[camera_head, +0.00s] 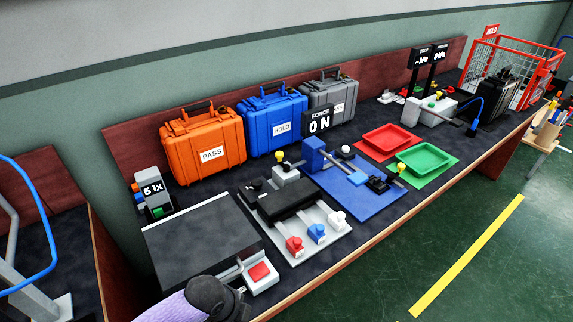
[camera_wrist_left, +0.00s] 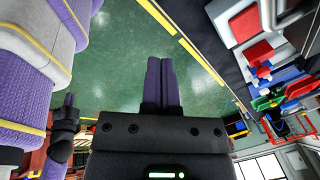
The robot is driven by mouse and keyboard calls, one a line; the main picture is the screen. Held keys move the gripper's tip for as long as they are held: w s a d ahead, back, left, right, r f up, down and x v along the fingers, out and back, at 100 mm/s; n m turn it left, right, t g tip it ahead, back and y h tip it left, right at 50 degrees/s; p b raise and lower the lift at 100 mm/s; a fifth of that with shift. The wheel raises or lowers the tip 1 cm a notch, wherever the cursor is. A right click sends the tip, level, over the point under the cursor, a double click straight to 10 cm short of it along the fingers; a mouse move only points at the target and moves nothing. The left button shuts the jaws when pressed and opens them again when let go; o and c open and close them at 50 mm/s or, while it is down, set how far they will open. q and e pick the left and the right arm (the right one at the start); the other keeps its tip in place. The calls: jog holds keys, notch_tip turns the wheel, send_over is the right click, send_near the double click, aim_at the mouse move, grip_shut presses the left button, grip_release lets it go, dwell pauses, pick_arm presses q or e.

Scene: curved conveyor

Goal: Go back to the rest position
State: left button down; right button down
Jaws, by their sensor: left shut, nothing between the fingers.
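My left gripper (camera_wrist_left: 162,70) is shut and empty in the left wrist view. Its two dark purple fingers lie together over the green floor, apart from the table. In the head view, a purple and black part of my arm shows at the bottom edge, close to the red button box (camera_head: 260,275); no fingers can be made out there. In the left wrist view, a small dark shape with a narrow tip (camera_wrist_left: 66,125) at the left looks like my right gripper. Its jaws are too small to read. My right gripper is not seen in the head view.
The long table (camera_head: 330,255) holds a dark flat plate (camera_head: 200,235), colored buttons, a blue fixture (camera_head: 345,190), red (camera_head: 390,140) and green (camera_head: 425,160) trays. Orange (camera_head: 203,145), blue (camera_head: 272,120) and grey cases stand behind. The floor (camera_head: 480,250) in front is clear.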

pick_arm(q)
jog(key=s+a+f+n+y+b, duration=0.1)
jog(key=s+a+f+n, duration=0.2)
jog(key=s+f+n, duration=0.3)
jog(key=s+a+f+n+b, duration=0.1)
jog(key=s+a+f+n, duration=0.2)
jog(key=f, duration=0.6)
jog(key=s+a+f+n+g, duration=0.1)
jog(key=s+f+n, duration=0.3)
jog(key=s, duration=0.7)
jog(key=s+f+n+y+b, duration=0.1)
jog(key=s+f+n, duration=0.3)
jog(key=s, duration=0.7)
jog(key=shift+s+a+n+g+b, duration=0.3)
jog(key=shift+a+n+g, duration=0.1)
jog(key=shift+n, duration=0.1)
jog(key=shift+w, duration=0.1)
